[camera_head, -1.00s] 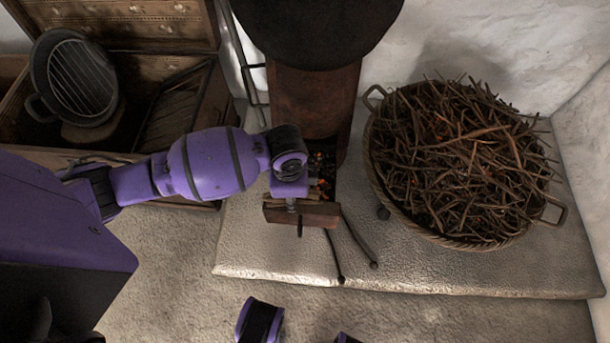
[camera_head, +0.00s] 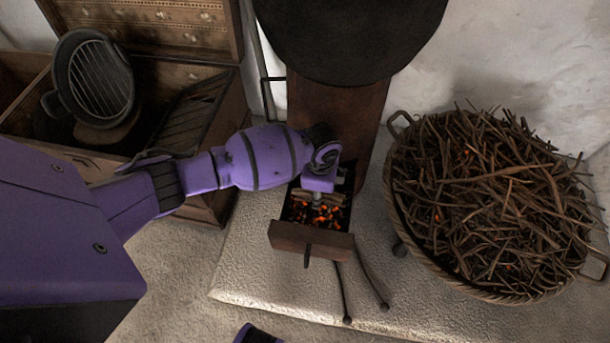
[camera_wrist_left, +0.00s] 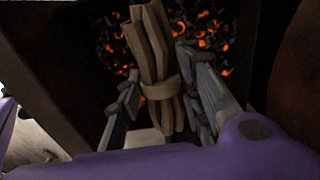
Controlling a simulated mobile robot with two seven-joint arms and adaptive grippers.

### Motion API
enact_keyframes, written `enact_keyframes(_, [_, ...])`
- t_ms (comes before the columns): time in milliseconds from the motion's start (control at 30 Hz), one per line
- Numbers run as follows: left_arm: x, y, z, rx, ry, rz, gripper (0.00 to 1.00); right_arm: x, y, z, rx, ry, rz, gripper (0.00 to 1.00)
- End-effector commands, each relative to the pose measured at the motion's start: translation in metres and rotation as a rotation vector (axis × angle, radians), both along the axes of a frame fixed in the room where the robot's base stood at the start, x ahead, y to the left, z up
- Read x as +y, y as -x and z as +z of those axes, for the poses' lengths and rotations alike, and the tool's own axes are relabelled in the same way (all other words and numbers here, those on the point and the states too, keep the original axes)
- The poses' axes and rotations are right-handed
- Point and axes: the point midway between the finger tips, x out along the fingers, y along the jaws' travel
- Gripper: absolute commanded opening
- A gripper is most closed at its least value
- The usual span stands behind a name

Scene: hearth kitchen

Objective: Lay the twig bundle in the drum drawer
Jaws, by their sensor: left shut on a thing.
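The twig bundle (camera_wrist_left: 160,70), pale sticks tied with a tan band, is between the two grey fingers of my left gripper (camera_wrist_left: 165,105) in the left wrist view. The gripper is shut on it. In the head view my left gripper (camera_head: 317,198) is above the open drum drawer (camera_head: 312,242), behind its wooden front panel, with a little of the bundle (camera_head: 304,194) showing. Glowing orange embers (camera_head: 318,214) lie in the drawer below. I cannot tell whether the bundle touches them. My right gripper is not in view.
A large wicker basket of loose twigs (camera_head: 490,200) stands right of the drawer. A dark drum (camera_head: 345,35) rises behind it. An open wooden chest (camera_head: 90,165) with a metal pot (camera_head: 95,80) is at left.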

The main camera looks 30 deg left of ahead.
Motion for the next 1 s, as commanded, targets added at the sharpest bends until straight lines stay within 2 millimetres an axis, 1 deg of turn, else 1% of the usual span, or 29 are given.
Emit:
enact_keyframes(67, [-0.001,-0.007,-0.002,-0.006,0.001,-0.001,0.07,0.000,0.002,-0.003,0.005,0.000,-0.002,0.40])
enact_keyframes(133, [-0.001,-0.012,-0.009,-0.006,0.001,-0.001,0.07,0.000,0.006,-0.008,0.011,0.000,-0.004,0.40])
enact_keyframes(233, [-0.001,-0.011,-0.027,-0.003,0.002,-0.002,0.07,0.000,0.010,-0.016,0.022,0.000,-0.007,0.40])
enact_keyframes(333, [-0.001,-0.011,-0.038,-0.002,0.001,-0.002,0.07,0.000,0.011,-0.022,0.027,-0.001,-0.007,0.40])
enact_keyframes(567, [-0.001,-0.012,-0.037,-0.007,0.001,-0.002,0.07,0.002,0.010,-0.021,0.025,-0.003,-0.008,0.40])
enact_keyframes(733, [-0.001,-0.011,-0.041,-0.007,0.001,-0.001,0.07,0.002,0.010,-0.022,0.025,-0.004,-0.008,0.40])
enact_keyframes(767, [-0.001,-0.011,-0.040,-0.007,0.001,-0.001,0.38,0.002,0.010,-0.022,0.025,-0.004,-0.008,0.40])
enact_keyframes(867, [-0.001,-0.011,-0.040,-0.007,0.001,-0.001,0.51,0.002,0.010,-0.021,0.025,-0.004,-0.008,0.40])
enact_keyframes(900, [-0.001,-0.011,-0.040,-0.007,0.001,-0.001,0.53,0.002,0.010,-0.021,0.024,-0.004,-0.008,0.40])
enact_keyframes(1000, [-0.001,-0.011,-0.040,-0.007,0.001,-0.001,0.53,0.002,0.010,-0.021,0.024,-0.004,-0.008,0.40])
